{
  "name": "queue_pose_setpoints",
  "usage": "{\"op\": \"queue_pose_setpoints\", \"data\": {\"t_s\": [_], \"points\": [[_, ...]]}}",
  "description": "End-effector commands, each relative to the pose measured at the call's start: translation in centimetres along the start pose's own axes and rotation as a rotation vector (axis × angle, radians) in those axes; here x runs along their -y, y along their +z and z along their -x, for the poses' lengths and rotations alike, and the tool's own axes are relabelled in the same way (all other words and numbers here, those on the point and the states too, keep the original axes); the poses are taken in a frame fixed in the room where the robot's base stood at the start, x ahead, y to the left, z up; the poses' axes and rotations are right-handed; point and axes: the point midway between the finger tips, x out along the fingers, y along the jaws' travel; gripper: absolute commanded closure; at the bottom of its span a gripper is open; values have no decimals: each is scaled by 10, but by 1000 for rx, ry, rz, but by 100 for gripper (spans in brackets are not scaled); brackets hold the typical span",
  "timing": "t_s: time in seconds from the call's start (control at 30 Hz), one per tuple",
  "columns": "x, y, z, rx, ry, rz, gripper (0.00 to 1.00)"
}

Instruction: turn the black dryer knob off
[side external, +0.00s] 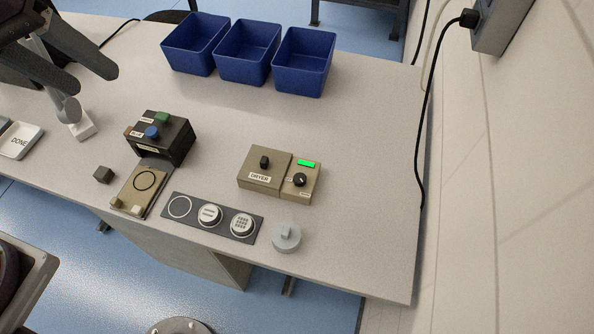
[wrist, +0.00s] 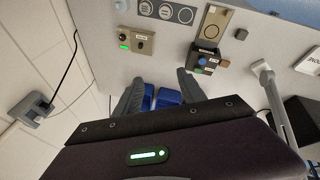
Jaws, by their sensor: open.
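The tan dryer box (side external: 279,176) sits on the table right of centre, labelled DRYER. A black upright knob (side external: 264,161) stands on its larger left part. The smaller right part has a round black dial (side external: 300,180) with a light mark and a lit green display (side external: 306,163). In the wrist view, the dryer box (wrist: 146,37) is upside down at the upper left, with its lit green display (wrist: 124,47). My gripper (side external: 93,80) is open and empty at the upper left, well away from the dryer. Its two fingers also show in the wrist view (wrist: 157,84).
Three blue bins (side external: 248,50) stand at the back. A black button box (side external: 160,138) and tan plate (side external: 142,187) are left of the dryer. A dark badge strip (side external: 212,216) and grey round piece (side external: 286,237) lie in front. A wall (side external: 510,170) bounds the right.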

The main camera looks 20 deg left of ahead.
Motion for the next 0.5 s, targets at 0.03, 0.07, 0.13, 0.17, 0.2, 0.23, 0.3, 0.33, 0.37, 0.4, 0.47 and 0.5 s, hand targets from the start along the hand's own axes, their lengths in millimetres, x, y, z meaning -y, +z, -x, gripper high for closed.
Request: {"op": "queue_pose_setpoints", "data": {"t_s": [0.03,0.07,0.13,0.17,0.2,0.23,0.3,0.33,0.37,0.4,0.47,0.5], "points": [[-24,-12,-27,61,8,103,52],[-39,-18,-44,92,15,180,52],[-73,-26,-90,168,17,365,52],[-87,-28,-112,200,12,449,52],[-103,-27,-144,242,-1,561,52],[-114,-24,-168,272,-14,645,52],[-133,-14,-221,329,-53,831,52],[-139,-8,-242,349,-72,903,52],[-143,-2,-261,365,-91,969,52],[-146,7,-283,381,-116,1045,52],[-149,17,-308,397,-145,1135,52],[-150,22,-320,404,-160,1178,52]]}}
